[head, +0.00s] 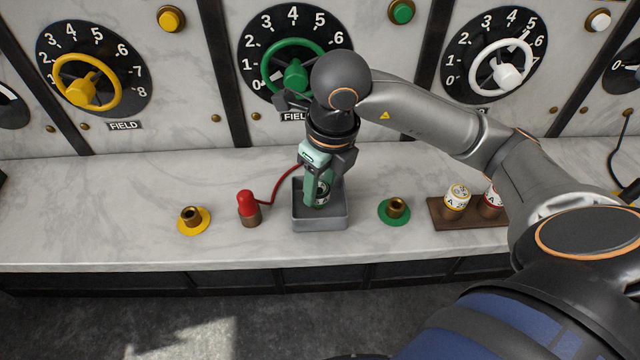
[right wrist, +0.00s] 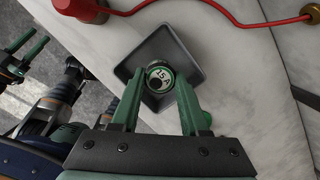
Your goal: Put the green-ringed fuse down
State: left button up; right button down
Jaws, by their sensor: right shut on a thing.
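The green-ringed fuse (right wrist: 160,78) has a white face with "15 A" on it. My right gripper (head: 320,190) is shut on it, and the fuse shows between the green fingertips in the right wrist view (right wrist: 159,84). Both are over the grey square tray (head: 320,224), low at its opening. I cannot tell whether the fuse touches the tray's floor. My left gripper (right wrist: 22,50) shows at the left edge of the right wrist view, beyond the counter edge; its green fingers are apart and empty.
A green-based brass socket (head: 396,209) stands right of the tray. A wooden rack (head: 468,222) with white fuses is farther right. A red plug (head: 247,206) with a red cable and a yellow-based socket (head: 192,219) stand left. The marble counter (head: 100,210) is clear at far left.

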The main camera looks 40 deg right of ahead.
jog(key=shift+f, duration=0.2)
jog(key=shift+f, duration=0.2)
jog(key=shift+c, duration=2.1)
grip_release()
jog(key=shift+r, duration=0.15)
